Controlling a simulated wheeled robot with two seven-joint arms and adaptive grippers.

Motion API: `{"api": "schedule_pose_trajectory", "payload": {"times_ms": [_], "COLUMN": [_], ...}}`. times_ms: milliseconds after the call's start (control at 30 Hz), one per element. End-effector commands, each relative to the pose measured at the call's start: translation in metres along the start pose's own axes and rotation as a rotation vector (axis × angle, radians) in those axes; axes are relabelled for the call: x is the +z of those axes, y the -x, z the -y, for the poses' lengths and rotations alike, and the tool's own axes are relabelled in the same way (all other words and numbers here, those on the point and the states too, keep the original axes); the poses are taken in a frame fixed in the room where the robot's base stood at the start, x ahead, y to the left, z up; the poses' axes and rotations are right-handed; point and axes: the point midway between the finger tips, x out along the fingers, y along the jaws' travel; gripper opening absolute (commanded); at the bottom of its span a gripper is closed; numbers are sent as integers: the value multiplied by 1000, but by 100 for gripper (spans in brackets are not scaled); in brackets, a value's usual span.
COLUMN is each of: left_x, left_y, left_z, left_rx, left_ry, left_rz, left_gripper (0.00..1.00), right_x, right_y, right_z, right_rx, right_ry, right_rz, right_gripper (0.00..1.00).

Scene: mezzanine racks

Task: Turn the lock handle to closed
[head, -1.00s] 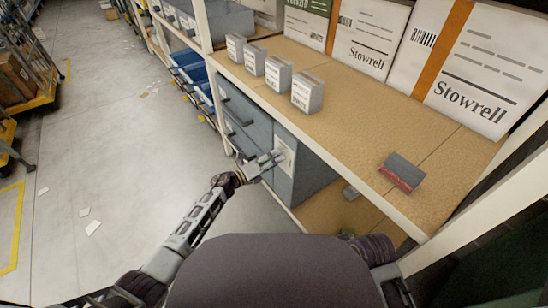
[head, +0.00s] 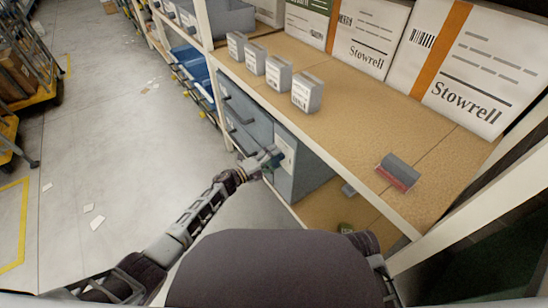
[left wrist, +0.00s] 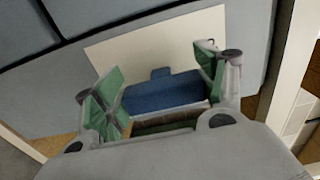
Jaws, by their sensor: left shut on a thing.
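My left gripper (head: 270,158) is at the front of a grey cabinet (head: 304,172) under the shelf board, at a white plate (head: 289,156). In the left wrist view my left gripper (left wrist: 163,82) has its green-padded fingers on either side of a blue lock handle (left wrist: 163,93). It is shut on this handle. The handle lies roughly level in that picture, with a small blue tab at its upper edge, in front of the white plate (left wrist: 145,45). In the head view the handle is mostly hidden by the gripper. My right gripper is out of view.
Several small labelled boxes (head: 307,92) stand on the shelf board (head: 350,125). A grey and red block (head: 398,171) lies near its front edge. Large Stowrell cartons (head: 472,75) stand behind. A white rack post (head: 480,215) rises at right. The floor at left is mostly clear.

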Motion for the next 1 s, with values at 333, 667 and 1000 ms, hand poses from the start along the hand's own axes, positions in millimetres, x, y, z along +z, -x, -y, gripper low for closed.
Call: {"api": "schedule_pose_trajectory", "payload": {"times_ms": [333,667,1000], "left_x": [2,0,0], "left_y": [1,0,4], "left_z": [0,0,0], "left_rx": [0,-1,0], "left_ry": [7,4,3], "left_rz": [4,2,1], "left_gripper": [76,93,93], "right_x": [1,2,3], "right_y": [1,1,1], "right_z": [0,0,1], "right_rx": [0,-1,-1], "right_ry": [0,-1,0], "right_rz": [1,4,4], "right_gripper": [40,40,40]}}
